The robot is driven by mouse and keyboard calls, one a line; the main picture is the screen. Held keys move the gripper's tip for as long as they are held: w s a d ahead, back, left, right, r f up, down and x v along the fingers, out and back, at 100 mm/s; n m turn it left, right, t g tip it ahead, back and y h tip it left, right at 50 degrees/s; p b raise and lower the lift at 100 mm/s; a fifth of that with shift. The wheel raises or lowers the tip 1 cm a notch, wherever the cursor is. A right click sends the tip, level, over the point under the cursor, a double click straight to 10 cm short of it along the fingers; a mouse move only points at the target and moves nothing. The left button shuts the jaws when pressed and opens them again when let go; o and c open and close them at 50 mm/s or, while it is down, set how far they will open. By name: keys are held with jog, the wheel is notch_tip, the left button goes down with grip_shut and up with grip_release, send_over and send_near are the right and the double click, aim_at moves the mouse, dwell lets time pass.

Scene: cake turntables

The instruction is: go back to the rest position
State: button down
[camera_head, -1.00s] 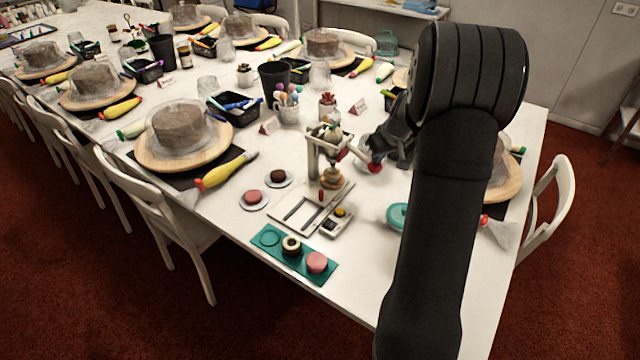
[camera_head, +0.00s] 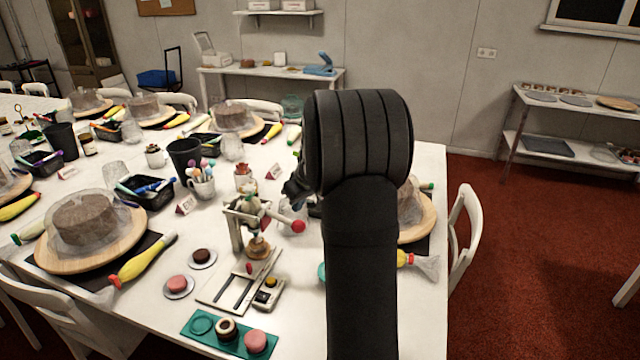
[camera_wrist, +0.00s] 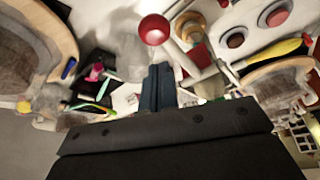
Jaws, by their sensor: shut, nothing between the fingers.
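My gripper (camera_wrist: 158,88) shows in the wrist view as two dark fingers pressed together, with nothing between them. A red ball knob (camera_wrist: 154,29) lies past the fingertips in that view, apart from them. In the head view my arm stands at the right of the middle and hides most of the gripper; a dark part of it shows left of the arm, above the red ball knob (camera_head: 298,226). The knob belongs to a small press (camera_head: 236,232) with a frame on a white base. A stacked brown piece (camera_head: 258,248) sits under the press.
A teal tray (camera_head: 201,325) with round pieces lies at the front edge. A small scale (camera_head: 268,294) is beside the press base. Cups, a black tumbler (camera_head: 185,160) and covered cakes on wooden turntables (camera_head: 50,262) crowd the table. A white chair (camera_head: 466,235) stands at the right.

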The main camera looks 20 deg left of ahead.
aim_at(298, 223)
jog(key=shift+f, duration=2)
jog(key=c, duration=0.9)
grip_release()
jog(key=shift+c, duration=0.2)
jog(key=o, duration=0.4)
jog(key=shift+s+a+r, duration=0.1)
jog(key=shift+r, duration=0.15)
jog(key=o, duration=0.5)
jog(key=shift+s+a+r+m, duration=0.25)
jog(key=shift+s+r+m, duration=0.1)
jog(key=shift+r+m, duration=0.2)
jog(key=shift+s+a+r+m, duration=0.25)
jog(key=shift+s+r+m, duration=0.05)
jog(key=shift+r+m, duration=0.25)
jog(key=shift+o, duration=0.2)
jog(key=s+a+r+m, duration=0.3)
jog(key=s+r+m, duration=0.4)
jog(key=r+m, duration=0.3)
jog(key=x, duration=1)
jog(key=shift+w+d+f, duration=0.1)
jog(key=shift+w+f, duration=0.1)
jog(key=v, duration=1)
